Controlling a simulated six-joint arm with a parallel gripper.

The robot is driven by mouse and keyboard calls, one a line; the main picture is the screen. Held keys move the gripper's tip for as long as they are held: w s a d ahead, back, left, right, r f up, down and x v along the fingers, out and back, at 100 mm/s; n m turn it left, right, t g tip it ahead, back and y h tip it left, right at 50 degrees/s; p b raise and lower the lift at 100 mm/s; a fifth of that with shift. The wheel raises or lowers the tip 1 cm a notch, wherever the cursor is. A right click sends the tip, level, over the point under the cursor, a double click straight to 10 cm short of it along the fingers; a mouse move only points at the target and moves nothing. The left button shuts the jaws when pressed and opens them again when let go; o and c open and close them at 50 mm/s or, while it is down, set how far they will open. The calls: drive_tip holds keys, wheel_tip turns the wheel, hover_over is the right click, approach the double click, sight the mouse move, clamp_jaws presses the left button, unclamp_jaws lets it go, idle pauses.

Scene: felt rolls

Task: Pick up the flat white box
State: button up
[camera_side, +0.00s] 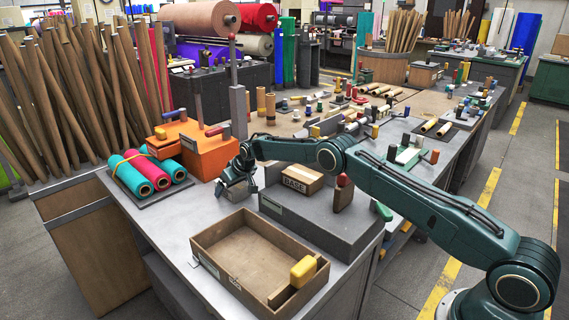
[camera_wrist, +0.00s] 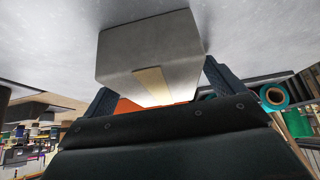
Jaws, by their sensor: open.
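The flat white box (camera_wrist: 150,55) looks pale grey-white with a tan strip of tape in the wrist view, and it lies on the grey surface. My gripper (camera_wrist: 160,88) is open, with one dark finger at each side of the box's near end. In the side view my gripper (camera_side: 237,188) is low over the metal bench, between the orange block and the wooden tray. There the box is mostly hidden by my gripper and too small to make out. I cannot tell whether the fingers touch it.
A wooden tray (camera_side: 210,252) with a yellow block (camera_side: 303,271) is at the bench front. A grey plinth (camera_side: 315,222) bears a brown carton (camera_side: 302,180) to the right. An orange block (camera_side: 207,152) and a rack of felt rolls (camera_side: 148,174) stand left. Bare metal shows around my gripper.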

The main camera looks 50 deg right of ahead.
idle(0.3)
drive_tip(key=c, duration=1.4)
drive_tip(key=shift+r, duration=0.15)
wheel_tip(320, 180, up, 20)
drive_tip(key=shift+f, duration=0.2)
